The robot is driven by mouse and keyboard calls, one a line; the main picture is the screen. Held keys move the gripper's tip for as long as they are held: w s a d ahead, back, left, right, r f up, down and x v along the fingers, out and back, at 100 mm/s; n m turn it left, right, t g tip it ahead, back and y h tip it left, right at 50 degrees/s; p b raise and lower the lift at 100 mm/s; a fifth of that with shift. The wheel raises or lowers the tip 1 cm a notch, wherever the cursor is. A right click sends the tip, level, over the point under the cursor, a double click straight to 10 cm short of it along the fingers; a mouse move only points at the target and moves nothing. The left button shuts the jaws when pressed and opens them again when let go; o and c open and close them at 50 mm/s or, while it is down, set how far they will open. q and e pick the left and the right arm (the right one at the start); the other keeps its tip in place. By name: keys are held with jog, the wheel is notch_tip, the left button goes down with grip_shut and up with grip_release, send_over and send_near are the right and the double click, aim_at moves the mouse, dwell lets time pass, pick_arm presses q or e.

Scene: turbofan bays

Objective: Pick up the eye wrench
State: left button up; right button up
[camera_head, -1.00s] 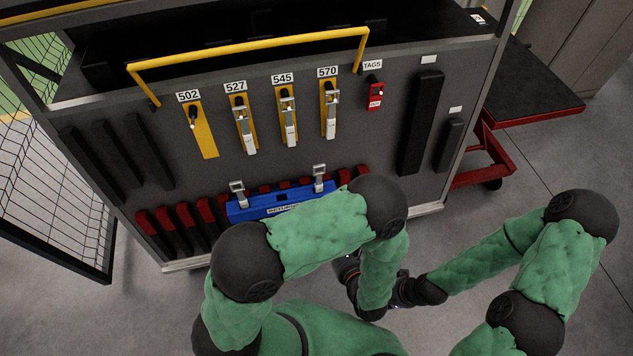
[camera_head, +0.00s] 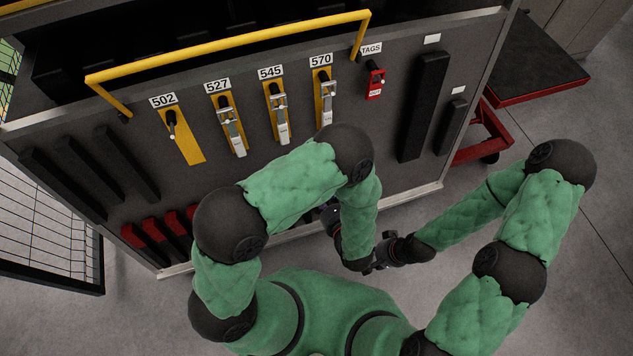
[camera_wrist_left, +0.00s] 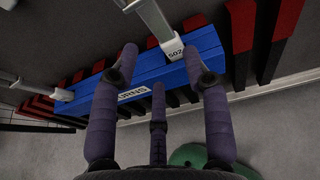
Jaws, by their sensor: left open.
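In the left wrist view, a metal eye wrench (camera_wrist_left: 152,20) with a white tag that seems to read 502, upside down, hangs against the blue returns tray (camera_wrist_left: 140,75). A second metal wrench (camera_wrist_left: 35,88) is at the tray's left end. My left gripper (camera_wrist_left: 158,62) is open, its fingers spread in front of the tray with nothing between them. In the head view my left arm hides the tray and most of that gripper. My right gripper (camera_head: 380,260) is small and dark near my left wrist; its fingers cannot be made out.
The dark cabinet front carries a yellow rail (camera_head: 230,48) and yellow hook plates; the 502 plate (camera_head: 183,135) holds no wrench, while 527, 545 and 570 do. A red tag (camera_head: 375,82) hangs at right. A red cart (camera_head: 540,90) stands right. Red-tipped black slots (camera_wrist_left: 250,35) flank the tray.

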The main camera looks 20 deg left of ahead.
pick_arm(q)
jog(key=b+x, duration=0.1)
jog(key=x, duration=0.2)
jog(key=b+x, duration=0.2)
jog(key=x, duration=0.1)
jog(key=shift+w+f, duration=0.1)
jog(key=shift+f, duration=0.3)
jog(key=shift+w+a, duration=0.15)
jog(key=shift+w, duration=0.15)
grip_shut()
